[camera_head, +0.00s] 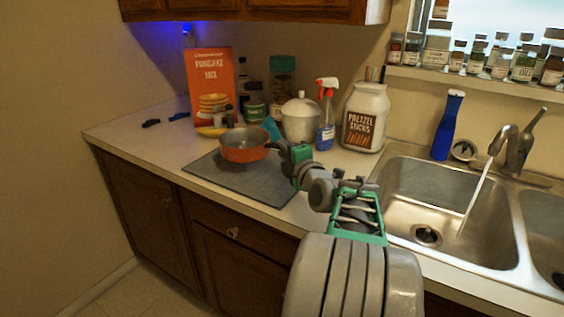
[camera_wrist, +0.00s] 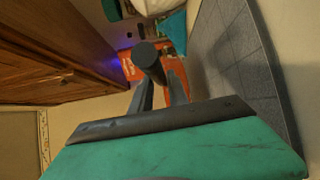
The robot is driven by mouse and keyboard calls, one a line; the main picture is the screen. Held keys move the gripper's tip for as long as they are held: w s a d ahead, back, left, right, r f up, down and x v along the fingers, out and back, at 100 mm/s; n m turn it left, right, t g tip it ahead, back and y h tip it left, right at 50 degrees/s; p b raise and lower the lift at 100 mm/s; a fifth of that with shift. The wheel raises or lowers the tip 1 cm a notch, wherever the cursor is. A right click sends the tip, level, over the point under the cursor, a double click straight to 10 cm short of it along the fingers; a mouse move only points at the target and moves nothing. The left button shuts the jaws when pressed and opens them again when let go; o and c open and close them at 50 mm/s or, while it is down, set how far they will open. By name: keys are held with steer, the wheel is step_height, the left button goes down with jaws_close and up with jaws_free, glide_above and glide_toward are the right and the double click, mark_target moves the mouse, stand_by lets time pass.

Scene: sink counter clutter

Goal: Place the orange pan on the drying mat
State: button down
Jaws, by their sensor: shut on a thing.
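The orange pan (camera_head: 245,155) is over the back part of the dark grey drying mat (camera_head: 228,182), its open side up and looking about level. I cannot tell whether its base touches the mat. My gripper (camera_head: 281,149) is at the pan's right side, shut on its handle. The wrist view shows the dark handle's rounded end (camera_wrist: 150,54) between my fingers; much of the pan is hidden there. The mat (camera_wrist: 232,75) shows at the right of that view.
Behind the mat stand a pancake mix box (camera_head: 207,80), a white lidded pot (camera_head: 300,120), a spray bottle (camera_head: 326,112) and a pretzel jar (camera_head: 364,118). A banana (camera_head: 212,131) lies close behind the pan. The sink (camera_head: 440,205) is at right. The mat's front is bare.

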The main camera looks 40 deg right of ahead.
steer(key=shift+w+d+f, duration=0.15)
steer(key=shift+w+f, duration=0.5)
steer(key=shift+w, duration=0.05)
steer(key=shift+w+d+f, duration=0.1)
steer(key=shift+f, duration=1.55)
steer(key=shift+f+b, duration=0.2)
steer(key=shift+b, duration=0.1)
steer(key=c, duration=1.3)
jaws_free()
steer(key=shift+r+p, duration=0.2)
steer(key=shift+p, duration=0.15)
steer(key=b+v, duration=0.2)
steer(key=v, duration=1)
steer(key=shift+f, duration=0.15)
